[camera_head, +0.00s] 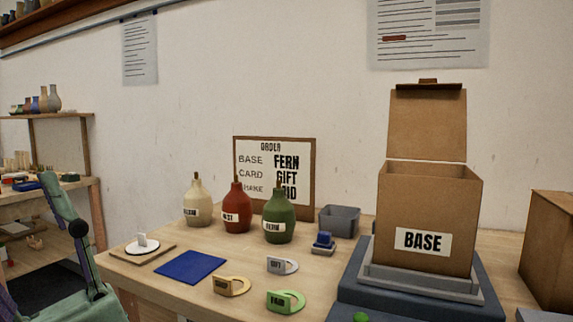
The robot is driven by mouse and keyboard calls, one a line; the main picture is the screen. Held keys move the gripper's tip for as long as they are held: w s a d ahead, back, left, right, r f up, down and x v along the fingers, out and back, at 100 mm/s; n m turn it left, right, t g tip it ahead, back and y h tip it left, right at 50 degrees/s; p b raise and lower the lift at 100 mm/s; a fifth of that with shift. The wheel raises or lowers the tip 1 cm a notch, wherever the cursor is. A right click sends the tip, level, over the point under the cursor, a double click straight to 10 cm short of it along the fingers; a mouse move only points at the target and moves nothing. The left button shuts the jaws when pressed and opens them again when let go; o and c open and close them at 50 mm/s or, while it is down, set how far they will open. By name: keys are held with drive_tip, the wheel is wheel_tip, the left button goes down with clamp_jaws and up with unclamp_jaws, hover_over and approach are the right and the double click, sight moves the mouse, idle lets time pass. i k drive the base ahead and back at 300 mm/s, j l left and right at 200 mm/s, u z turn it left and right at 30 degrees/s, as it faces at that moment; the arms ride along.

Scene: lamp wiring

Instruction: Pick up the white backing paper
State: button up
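A white round piece (141,246) with a small white upright tab lies on a thin wooden board (117,257) at the table's left end. It is the only loose white flat thing on the table; I cannot tell for sure whether it is the backing paper. My arm shows in green at the lower left, in front of the shelf and left of the board. My gripper is not in view.
A blue mat (191,267) lies right of the board. Cream, red and green bottles (279,222) stand before an order sign (304,160). Several tags, a grey bin (340,220) and a blue stamp-like piece (323,243) lie mid-table. An open BASE box (428,205) stands right.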

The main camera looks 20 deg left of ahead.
sight(142, 246)
drive_tip(key=j+u, duration=0.5)
drive_tip(key=j, duration=0.9)
drive_tip(key=i, duration=0.05)
